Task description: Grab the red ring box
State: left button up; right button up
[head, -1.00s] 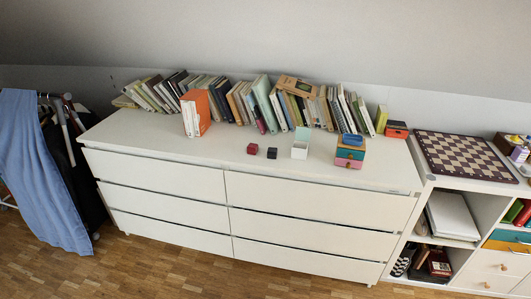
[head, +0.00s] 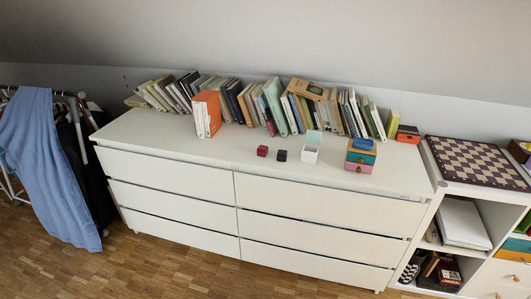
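A small red ring box (head: 262,151) sits on top of the white dresser (head: 185,139), near the middle of its front half. It looks closed. A small dark box (head: 281,155) sits just to its right, a little apart. Neither of my grippers shows in the head view.
An open white box (head: 311,149) and a small colored drawer box (head: 361,154) stand further right. A row of books (head: 240,100) lines the back. A chessboard (head: 475,160) lies on the shelf at right. Clothes hang at left. The dresser's left front top is clear.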

aim_at(262, 150)
jog(key=i+j+z, duration=0.1)
jog(key=z, duration=0.8)
jog(key=i+j+z, duration=0.15)
jog(key=j+z, duration=1.05)
jog(key=j, duration=1.8)
